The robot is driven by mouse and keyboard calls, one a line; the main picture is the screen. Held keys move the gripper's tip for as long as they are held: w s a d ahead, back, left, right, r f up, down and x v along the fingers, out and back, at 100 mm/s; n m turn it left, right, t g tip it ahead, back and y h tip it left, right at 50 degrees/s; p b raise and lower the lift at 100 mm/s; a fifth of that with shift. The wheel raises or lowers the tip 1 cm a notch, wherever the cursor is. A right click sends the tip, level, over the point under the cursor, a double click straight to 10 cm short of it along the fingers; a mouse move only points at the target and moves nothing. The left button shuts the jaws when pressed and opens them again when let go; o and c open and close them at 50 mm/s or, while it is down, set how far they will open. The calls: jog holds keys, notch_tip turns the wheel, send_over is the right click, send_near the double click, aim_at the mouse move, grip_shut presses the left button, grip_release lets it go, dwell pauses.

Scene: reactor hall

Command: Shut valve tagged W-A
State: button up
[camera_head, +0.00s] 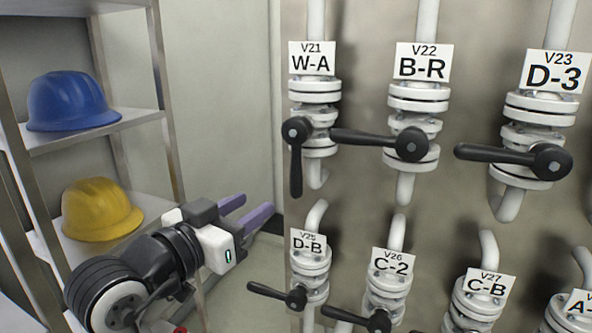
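The valve tagged W-A (315,118), also marked V21, is at the upper left of the pipe panel. Its black lever (296,165) hangs straight down, in line with the vertical pipe, from a round hub on the valve's left front. The tag W-A (312,59) is white with black letters and sits just above the flanges. My gripper (257,205) has two purple fingers, set apart with a gap and nothing seen between them. It is below and left of the W-A lever, apart from it, pointing up and right.
Valves B-R (413,127) and D-3 (532,137) stand to the right, levers sideways to the left. Below are D-B (308,265), C-2 (388,285) and C-B (474,303). A shelf (97,128) with a blue helmet (72,101) and yellow helmet (101,210) is on the left.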

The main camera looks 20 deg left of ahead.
aim_at(292, 180)
jog(key=p+x, duration=0.4)
jog(key=x, duration=0.8)
jog(key=shift+w+d, duration=0.15)
jog(key=shift+w, duration=0.2)
jog(key=shift+w+d+f, duration=0.1)
jog(key=shift+w+f, duration=0.05)
jog(key=shift+w, duration=0.3)
grip_shut()
